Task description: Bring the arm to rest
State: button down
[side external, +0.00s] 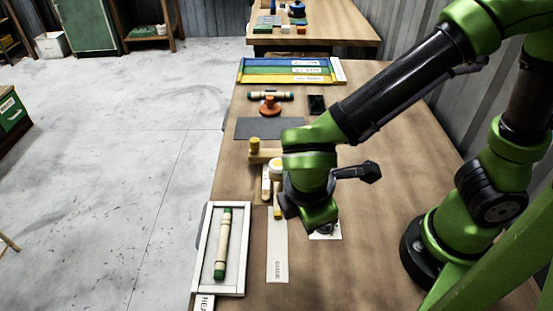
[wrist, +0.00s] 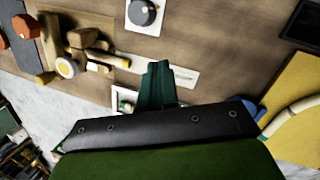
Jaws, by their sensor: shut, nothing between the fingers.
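My gripper (side external: 318,214) hangs over the middle of the table, at the end of my green and black arm. In the wrist view its green fingers (wrist: 158,84) are together with nothing between them. In the side view the fingertips are hard to make out. A wooden jig (side external: 262,156) with yellow pegs stands just beyond the gripper, partly hidden by it; it also shows at left in the wrist view (wrist: 88,55). A pale rod with green ends (side external: 223,243) lies in a white-framed tray (side external: 240,270) at the near left.
A pale labelled strip (side external: 277,262) lies beside the tray. A dark round knob (wrist: 142,11) sits on a white card. An orange-red object (side external: 269,106), a grey mat (side external: 262,128) and coloured bins (side external: 285,71) are farther back. The wrist view shows a yellow panel (wrist: 300,84) with a pale curved rod (wrist: 291,116).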

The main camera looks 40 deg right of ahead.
jog(key=w+d+r+m+t+y, duration=0.2)
jog(key=d+r+m+t+y, duration=0.3)
jog(key=d+r+m, duration=0.8)
jog(key=d+m+t, duration=0.1)
jog(key=d+m, duration=0.2)
jog(key=m, duration=0.1)
jog(key=shift+w+r, duration=0.15)
jog(key=shift+w, duration=0.15)
